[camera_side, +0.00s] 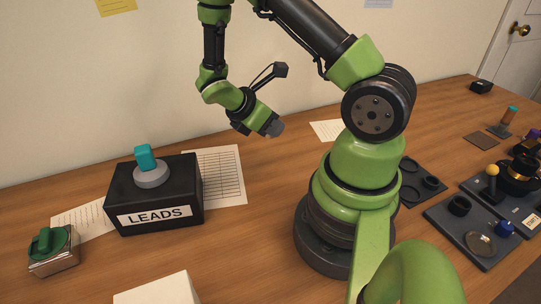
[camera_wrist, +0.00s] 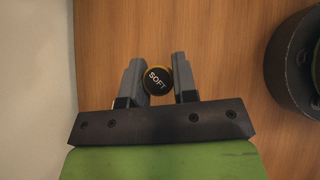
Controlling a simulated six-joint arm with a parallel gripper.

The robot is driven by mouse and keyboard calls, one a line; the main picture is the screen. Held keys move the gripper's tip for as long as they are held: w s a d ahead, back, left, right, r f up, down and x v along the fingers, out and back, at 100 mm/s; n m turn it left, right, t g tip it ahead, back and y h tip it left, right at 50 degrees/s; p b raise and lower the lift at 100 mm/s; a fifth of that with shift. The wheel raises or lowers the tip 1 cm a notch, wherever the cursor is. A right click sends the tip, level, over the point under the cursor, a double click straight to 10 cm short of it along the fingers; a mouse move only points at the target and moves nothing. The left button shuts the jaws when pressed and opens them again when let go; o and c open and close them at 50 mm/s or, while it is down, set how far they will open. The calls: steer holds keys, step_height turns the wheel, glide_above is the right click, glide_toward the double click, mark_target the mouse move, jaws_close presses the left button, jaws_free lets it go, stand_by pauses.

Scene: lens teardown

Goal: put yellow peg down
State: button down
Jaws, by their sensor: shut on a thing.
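The yellow peg (camera_wrist: 156,80) shows end-on in the wrist view, as a round black face lettered SOFT with a thin yellow rim. My gripper (camera_wrist: 157,62) is shut on it, with one grey finger at each side. In the side view my gripper (camera_side: 272,127) hangs above the table near the wall, left of my base. The peg cannot be made out there. How far the peg is from the table is hard to tell.
A black box labelled LEADS (camera_side: 155,207) with a teal knob stands at left, beside a green-topped metal block (camera_side: 55,254). Printed sheets (camera_side: 222,172) lie behind. Dark trays (camera_side: 470,232) with small parts are at right. Wood between box and base is clear.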

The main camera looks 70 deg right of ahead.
step_height(320, 180, down, 8)
steer(key=shift+r, duration=0.2)
stand_by(0.3)
steer(key=c, duration=0.9)
jaws_free()
steer(key=shift+f, duration=0.15)
